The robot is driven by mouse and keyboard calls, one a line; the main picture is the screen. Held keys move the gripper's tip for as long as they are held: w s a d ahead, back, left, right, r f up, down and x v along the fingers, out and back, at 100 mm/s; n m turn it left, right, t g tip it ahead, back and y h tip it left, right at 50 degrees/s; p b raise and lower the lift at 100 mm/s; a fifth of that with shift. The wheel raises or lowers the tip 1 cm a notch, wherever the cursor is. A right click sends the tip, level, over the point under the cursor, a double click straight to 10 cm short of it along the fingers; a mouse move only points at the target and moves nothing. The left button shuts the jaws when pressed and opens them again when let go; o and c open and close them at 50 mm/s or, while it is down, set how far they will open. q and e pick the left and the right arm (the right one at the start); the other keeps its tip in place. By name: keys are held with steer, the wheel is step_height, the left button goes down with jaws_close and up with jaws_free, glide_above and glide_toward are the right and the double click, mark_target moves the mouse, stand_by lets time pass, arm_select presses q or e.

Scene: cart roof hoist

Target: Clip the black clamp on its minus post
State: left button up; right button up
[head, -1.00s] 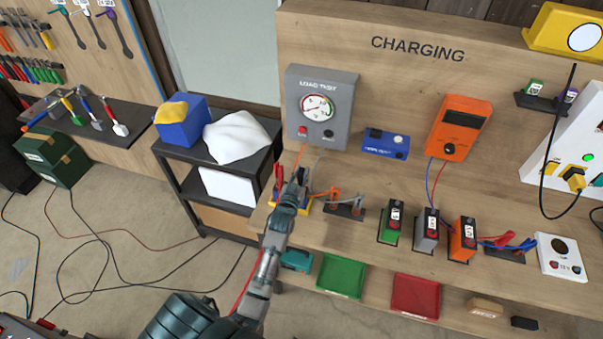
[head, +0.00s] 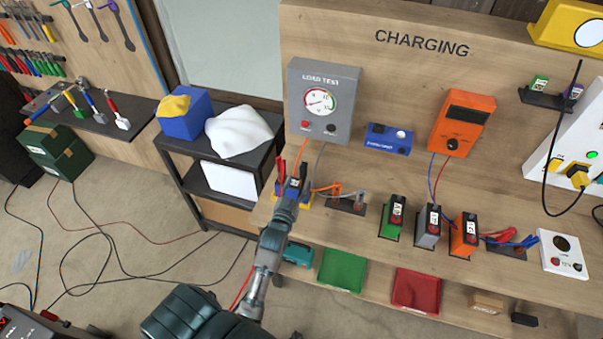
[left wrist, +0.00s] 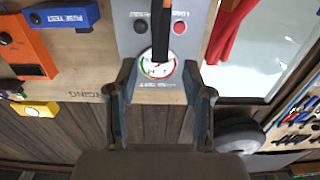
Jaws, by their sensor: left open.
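My left gripper (head: 296,184) is at the left end of the bench, over a battery in a yellow tray (head: 306,202), and hides much of it. In the left wrist view its two fingers (left wrist: 158,100) stand apart with a gap between them. The black clamp (left wrist: 162,30) shows there as a dark upright bar, beyond the fingertips and in line with the gap. The red clamp (head: 281,172) stands upright on the left, and also shows in the left wrist view (left wrist: 230,28). The minus post and the black clamp's jaws are hidden. My right gripper is out of view.
The LOAD TEST box (head: 322,103) is on the board behind, with cables running down. Grey and orange clamps (head: 347,200) lie just right of the battery. Green, grey and orange packs (head: 428,228) stand further right. A dark cart (head: 192,150) stands left of the bench.

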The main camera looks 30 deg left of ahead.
arm_select(q)
steer(key=v, duration=0.4)
stand_by(0.4)
steer(key=s+d+f+m+g+h, duration=0.3)
steer(key=s+d+f+g+h, duration=0.1)
steer(key=s+d+f+g, duration=0.35)
steer(key=s+d+f+m+g, duration=0.1)
steer(key=s+d+f+g, duration=0.15)
steer(key=s, duration=0.65)
steer(key=s+d+f+m+g, duration=0.15)
steer(key=s+f+g, duration=0.25)
steer(key=s, duration=0.4)
step_height(320, 180, down, 29)
steer(key=s+g+b, duration=0.1)
steer(key=s+b, duration=0.1)
steer(key=b, duration=0.1)
steer(key=s+a+f+g+b, duration=0.1)
steer(key=s+a+f+b, duration=0.1)
steer(key=s+f, duration=1.6)
steer(key=shift+a+f+b, duration=0.2)
steer(key=shift+f+b, duration=0.25)
steer(key=shift+f, duration=0.1)
